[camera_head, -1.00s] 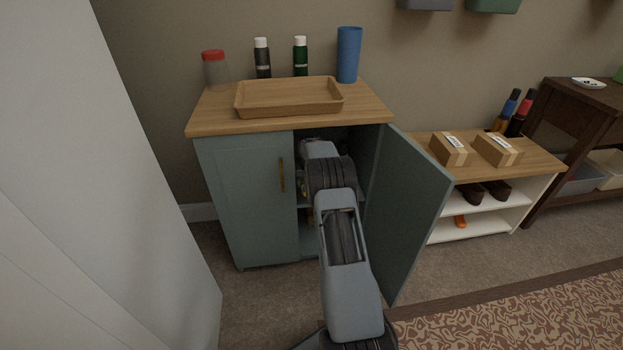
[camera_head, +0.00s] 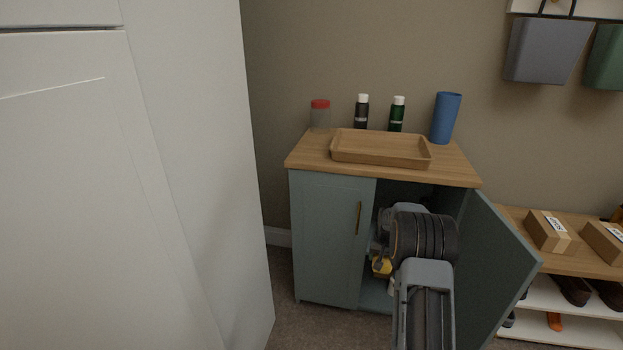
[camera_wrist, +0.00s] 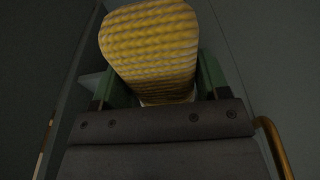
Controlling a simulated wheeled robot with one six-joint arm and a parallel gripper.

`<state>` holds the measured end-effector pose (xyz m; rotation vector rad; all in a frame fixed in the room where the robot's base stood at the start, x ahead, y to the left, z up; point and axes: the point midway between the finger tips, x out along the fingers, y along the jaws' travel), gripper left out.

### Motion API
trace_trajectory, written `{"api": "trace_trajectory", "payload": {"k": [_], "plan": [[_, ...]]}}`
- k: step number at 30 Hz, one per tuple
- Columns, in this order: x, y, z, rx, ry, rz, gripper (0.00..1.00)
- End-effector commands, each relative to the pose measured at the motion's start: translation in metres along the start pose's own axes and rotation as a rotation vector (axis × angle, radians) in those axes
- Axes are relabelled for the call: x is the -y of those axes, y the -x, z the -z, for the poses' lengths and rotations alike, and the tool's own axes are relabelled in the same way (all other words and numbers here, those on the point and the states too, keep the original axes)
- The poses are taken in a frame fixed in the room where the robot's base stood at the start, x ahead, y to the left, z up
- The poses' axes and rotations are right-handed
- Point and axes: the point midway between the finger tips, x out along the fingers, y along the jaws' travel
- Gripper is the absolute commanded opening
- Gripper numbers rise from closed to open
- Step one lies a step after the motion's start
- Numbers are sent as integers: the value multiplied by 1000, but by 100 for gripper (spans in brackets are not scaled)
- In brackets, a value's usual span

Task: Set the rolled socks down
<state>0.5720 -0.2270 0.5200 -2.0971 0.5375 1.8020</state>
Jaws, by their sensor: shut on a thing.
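The rolled socks (camera_wrist: 150,45) are a yellow, ribbed roll filling the top middle of the wrist view. My gripper (camera_wrist: 160,78) is shut on them, with a green finger at each side. In the head view a small yellow patch (camera_head: 381,266) shows beside my wrist at the cabinet opening; the rest is hidden by my arm. The blue-grey cabinet (camera_head: 325,240) has its right door (camera_head: 495,270) open, and my arm is in front of the opening. I cannot tell whether the socks touch a shelf.
On the cabinet top are an empty wooden tray (camera_head: 380,150), a red-lidded jar (camera_head: 320,115), two bottles and a blue cup (camera_head: 445,118). A shoe rack with boxes (camera_head: 548,232) stands at right. A white panelled surface (camera_head: 130,190) fills the left.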

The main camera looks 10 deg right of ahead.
Motion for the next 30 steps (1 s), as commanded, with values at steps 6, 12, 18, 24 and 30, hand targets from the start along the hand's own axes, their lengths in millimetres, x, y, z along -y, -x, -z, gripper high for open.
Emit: {"api": "trace_trajectory", "payload": {"k": [6, 12, 18, 24, 30], "plan": [[-2, -13, -19, 10, 27, 2, 45], [33, -8, -72, 33, 137, 16, 45], [84, 14, -137, 39, 297, 38, 45], [119, 36, -183, 33, 417, 56, 45], [151, 63, -197, -1, 504, 77, 45]]}}
